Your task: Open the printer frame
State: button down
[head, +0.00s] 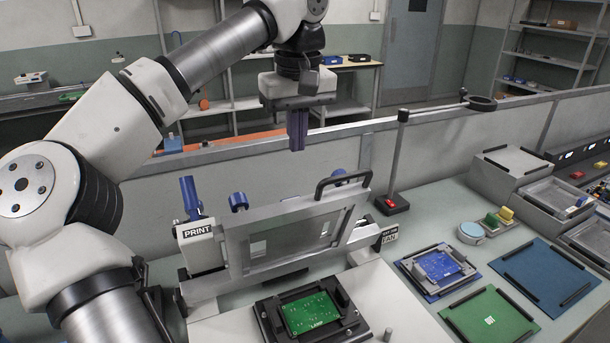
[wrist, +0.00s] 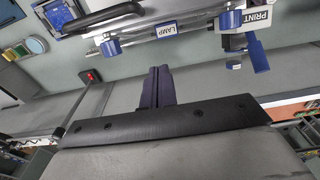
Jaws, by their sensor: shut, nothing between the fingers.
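The printer frame (head: 240,250) is a grey metal rectangle with an open window. It stands tilted up at the back of the printer, above the green circuit board (head: 312,312) in its black holder. Its black handle (head: 343,181) is at the upper right edge and also shows at the top of the wrist view (wrist: 100,18). My gripper (head: 298,149) is shut and empty, pointing down behind and above the frame, apart from it. Its dark fingers show in the wrist view (wrist: 160,70). A blue lever (head: 191,197) stands by the PRINT label (head: 197,230).
A grey partition wall (head: 440,150) runs behind the bench. A lamp stand (head: 398,150) with a red-switched base rises right of the frame. A blue board (head: 438,265) in a tray, a green mat (head: 490,318) and a blue mat (head: 545,270) lie to the right.

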notch_tip(320, 180, down, 5)
jog(key=shift+s+r+p, duration=0.1)
jog(key=shift+s+p, duration=0.05)
jog(key=shift+p, duration=0.35)
jog(key=shift+s+d+f+p, duration=0.15)
jog(key=shift+s+d+f, duration=0.05)
jog(key=shift+s, duration=0.3)
jog(key=shift+s+d+f+p, duration=0.1)
jog(key=shift+s+d+f, duration=0.15)
jog(key=shift+s, duration=0.25)
jog(key=shift+s+d+f+p, duration=0.15)
jog(key=shift+s+d+f, duration=0.05)
jog(key=shift+s, duration=0.3)
jog(key=shift+a+f, duration=0.1)
jog(key=shift+f, duration=0.05)
